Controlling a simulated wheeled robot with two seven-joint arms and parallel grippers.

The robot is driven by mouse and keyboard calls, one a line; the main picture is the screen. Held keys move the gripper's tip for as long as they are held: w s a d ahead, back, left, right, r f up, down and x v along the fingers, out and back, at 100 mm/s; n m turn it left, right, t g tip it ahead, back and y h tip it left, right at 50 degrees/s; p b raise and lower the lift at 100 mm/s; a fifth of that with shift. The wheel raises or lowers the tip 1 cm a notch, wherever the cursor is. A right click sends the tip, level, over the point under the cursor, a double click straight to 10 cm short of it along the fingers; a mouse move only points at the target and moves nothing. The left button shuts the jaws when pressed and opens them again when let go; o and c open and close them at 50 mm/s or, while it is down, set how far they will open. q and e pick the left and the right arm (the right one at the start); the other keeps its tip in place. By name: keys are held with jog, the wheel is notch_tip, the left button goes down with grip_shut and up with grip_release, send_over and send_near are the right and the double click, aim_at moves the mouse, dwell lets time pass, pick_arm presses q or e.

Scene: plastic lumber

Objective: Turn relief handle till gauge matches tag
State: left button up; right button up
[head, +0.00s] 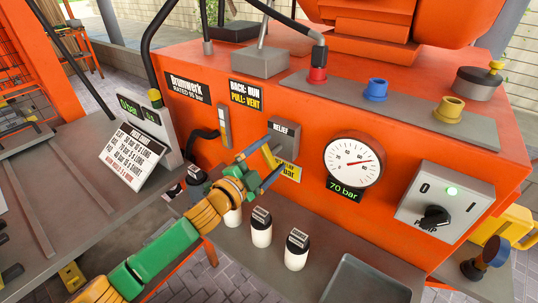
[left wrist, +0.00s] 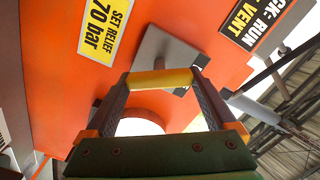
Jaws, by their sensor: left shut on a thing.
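The grey relief block (head: 283,139), labelled RELIEF, is on the orange power unit's front. Its yellow handle (head: 268,156) is between the fingers of my left gripper (head: 262,166); in the left wrist view the handle (left wrist: 160,79) is a yellow bar spanning both fingertips, and the gripper is shut on it. The yellow tag (left wrist: 104,26) reads SET RELIEF 70 bar; in the head view the tag (head: 289,173) is partly hidden by my gripper. The round gauge (head: 352,157) has a red needle pointing right and slightly up. Its green readout (head: 344,191) shows 70 bar. My right gripper is not in view.
The pump switch box (head: 443,203) has a lit green lamp. Several dark-capped white bottles (head: 262,230) stand on the ledge below my left gripper, beside a grey tray (head: 372,282). A press chart (head: 132,157) stands on the left bench. A black hose arches overhead.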

pick_arm(q)
jog(key=shift+m, duration=0.6)
jog(key=shift+m, duration=0.3)
jog(key=o, duration=1.1)
jog(key=shift+c, duration=0.2)
jog(key=v, duration=0.7)
jog(key=shift+b, duration=0.35)
jog(key=shift+f, duration=0.1)
